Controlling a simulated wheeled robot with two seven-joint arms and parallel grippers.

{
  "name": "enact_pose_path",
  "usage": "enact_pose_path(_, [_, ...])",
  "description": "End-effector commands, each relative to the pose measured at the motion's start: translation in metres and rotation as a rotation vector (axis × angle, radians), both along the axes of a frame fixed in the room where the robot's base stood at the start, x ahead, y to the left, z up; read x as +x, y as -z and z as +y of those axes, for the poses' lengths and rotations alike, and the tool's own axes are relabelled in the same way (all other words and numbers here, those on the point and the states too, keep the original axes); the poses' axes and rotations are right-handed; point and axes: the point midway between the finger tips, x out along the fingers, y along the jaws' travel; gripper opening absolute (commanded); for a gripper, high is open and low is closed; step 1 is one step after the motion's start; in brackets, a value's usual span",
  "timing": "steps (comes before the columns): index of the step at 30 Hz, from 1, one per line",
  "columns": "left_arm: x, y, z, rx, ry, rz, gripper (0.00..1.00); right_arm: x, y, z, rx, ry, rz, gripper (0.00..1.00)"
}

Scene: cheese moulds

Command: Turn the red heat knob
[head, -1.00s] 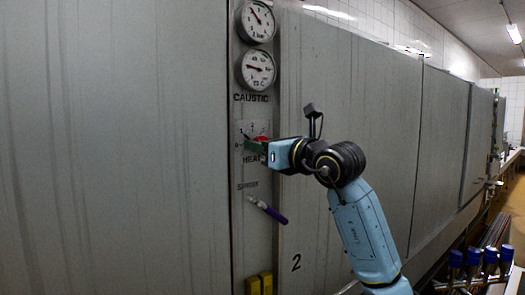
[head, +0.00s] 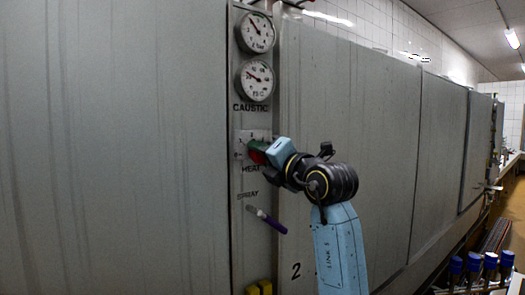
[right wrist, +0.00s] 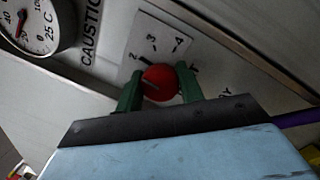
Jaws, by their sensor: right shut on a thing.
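The red heat knob (right wrist: 160,84) sits on a white dial plate with numbers, between the two green fingers of my right gripper (right wrist: 160,92) in the right wrist view. The fingers are shut on the knob. In the head view the red knob (head: 257,157) shows partly behind my right gripper (head: 258,150), below the word CAUSTIC and above the word HEAT. The wrist is rolled, so the right wrist view is tilted against the panel. My left gripper is in neither view.
Two round gauges (head: 254,80) sit above the knob. A purple-handled spray lever (head: 268,220) is below it, and yellow blocks (head: 258,287) are at the bottom. Grey panels flank the strip. Several blue-capped fittings (head: 473,264) stand at the lower right.

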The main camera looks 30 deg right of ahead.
Motion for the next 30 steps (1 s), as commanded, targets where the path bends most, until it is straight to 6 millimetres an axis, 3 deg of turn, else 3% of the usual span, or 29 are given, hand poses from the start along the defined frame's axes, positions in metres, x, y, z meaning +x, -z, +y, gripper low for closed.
enact_pose_path(12, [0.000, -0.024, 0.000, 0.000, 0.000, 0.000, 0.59, 0.000, 0.000, 0.001, 0.269, -0.003, 0.025, 0.15])
enact_pose_path(30, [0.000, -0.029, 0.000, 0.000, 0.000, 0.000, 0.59, 0.000, 0.002, 0.001, 0.340, -0.002, 0.030, 0.15])
